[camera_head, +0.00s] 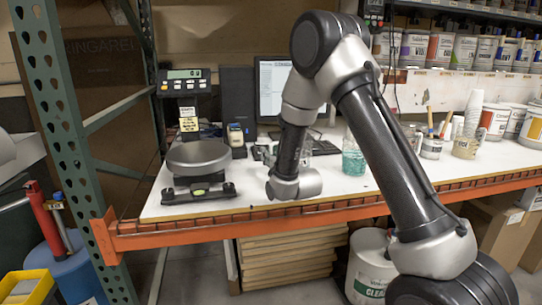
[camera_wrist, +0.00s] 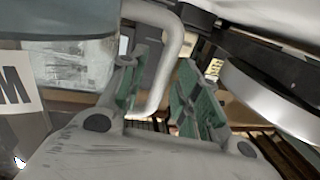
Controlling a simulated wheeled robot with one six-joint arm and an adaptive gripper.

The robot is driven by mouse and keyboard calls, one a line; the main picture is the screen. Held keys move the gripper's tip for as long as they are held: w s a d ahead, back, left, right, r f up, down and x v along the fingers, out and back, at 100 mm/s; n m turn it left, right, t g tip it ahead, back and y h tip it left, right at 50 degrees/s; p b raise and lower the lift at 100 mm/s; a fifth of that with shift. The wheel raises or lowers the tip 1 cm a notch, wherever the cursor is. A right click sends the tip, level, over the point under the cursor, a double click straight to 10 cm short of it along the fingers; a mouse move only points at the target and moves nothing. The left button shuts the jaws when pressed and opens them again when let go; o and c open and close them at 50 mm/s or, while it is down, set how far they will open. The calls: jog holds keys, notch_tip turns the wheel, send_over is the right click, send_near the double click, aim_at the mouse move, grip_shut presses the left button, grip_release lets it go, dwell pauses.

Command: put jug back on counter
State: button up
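A clear jug with teal liquid (camera_head: 354,160) stands on the white counter (camera_head: 225,208), just right of my wrist in the head view. In the wrist view, a clear, greyish vessel with a blue-grey band (camera_wrist: 70,62) fills the upper left, and it seems to be the jug. A pale curved handle (camera_wrist: 172,50) comes down between the fingers of my gripper (camera_wrist: 160,78). The green-padded fingers stand apart, with a visible gap around the handle. I cannot tell whether either finger touches it. My gripper's fingers are hidden behind my arm in the head view.
A scale with a round pan (camera_head: 198,158) stands at the counter's left, its display (camera_head: 186,82) behind it. A monitor (camera_head: 275,85) stands at the back. Cups (camera_head: 467,140) and paint cans (camera_head: 497,118) crowd the right.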

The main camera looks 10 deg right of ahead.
jog(key=s, duration=0.4)
jog(key=s+d, duration=0.1)
jog(key=s, duration=0.3)
jog(key=s+d, duration=0.1)
jog(key=s, duration=0.2)
jog(key=shift+s+d+r, duration=0.15)
jog(key=shift+s+d, duration=0.05)
jog(key=shift+s, duration=0.2)
jog(key=shift+w+d+r, duration=0.1)
jog(key=shift+d+r, duration=0.05)
jog(key=shift+r, duration=0.05)
jog(key=s+d+r+m+g+h, duration=0.1)
jog(key=s+d+r+g+h, duration=0.1)
jog(key=s+d+r+g, duration=0.55)
jog(key=s+d+g, duration=0.1)
jog(key=s, duration=0.7)
jog(key=s+d+r+g+h, duration=0.1)
jog(key=s+d+g, duration=0.1)
jog(key=s, duration=0.7)
jog(key=s+d+r+m+g, duration=0.1)
jog(key=s+d+r+g, duration=0.1)
jog(key=s, duration=0.7)
jog(key=shift+s+d+g, duration=0.25)
jog(key=shift+d+g, duration=0.2)
jog(key=shift+d, duration=0.5)
jog(key=shift+d, duration=0.1)
